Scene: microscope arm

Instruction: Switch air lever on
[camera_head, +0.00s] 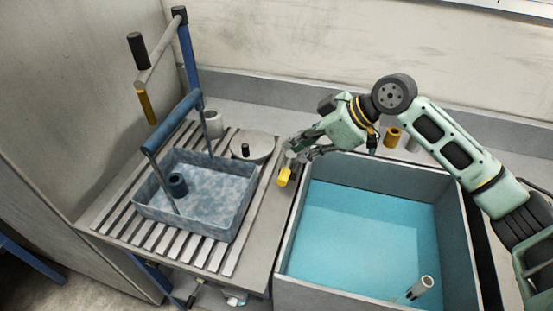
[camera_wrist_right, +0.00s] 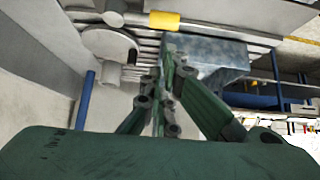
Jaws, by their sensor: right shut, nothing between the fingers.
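A yellow lever (camera_head: 284,176) sits at the right edge of the slatted metal table, beside the blue water tank. It also shows in the right wrist view (camera_wrist_right: 164,21), beyond the fingertips. My right gripper (camera_head: 289,153) is shut and empty, just behind the yellow lever in the head view. I cannot tell whether the fingertips touch the lever. In the right wrist view the closed fingers (camera_wrist_right: 164,62) point toward the lever and the grey tray. My left gripper is not in view.
A mottled blue-grey tray (camera_head: 222,232) stands on the slatted table (camera_head: 103,205), with a blue post and bar behind it. A round grey plate (camera_head: 250,142) lies behind the tray. The deep tank (camera_head: 466,240) with blue water fills the right side. Yellow fitting (camera_head: 393,137) stands behind the tank.

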